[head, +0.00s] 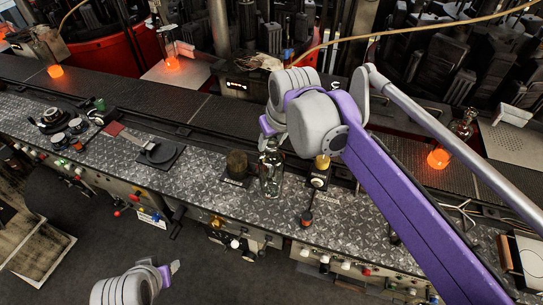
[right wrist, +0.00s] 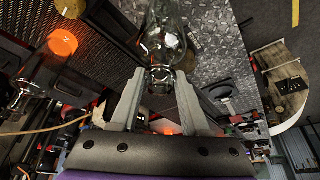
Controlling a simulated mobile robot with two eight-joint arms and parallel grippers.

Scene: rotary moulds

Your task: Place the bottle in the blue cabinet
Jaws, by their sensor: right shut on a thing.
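A clear glass bottle (head: 271,172) is upright over the diamond-plate bench top in the head view; I cannot tell whether its base touches the plate. My right gripper (head: 269,143) is shut on its upper part, and my wrist partly hides the hold. In the right wrist view the bottle (right wrist: 164,40) lies between the two grey fingers of the right gripper (right wrist: 160,80). My left gripper (head: 172,270) shows only in part at the bottom of the head view, away from the bench, and its opening is unclear. I see no blue cabinet in either view.
The floor (head: 220,275) in front is open.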

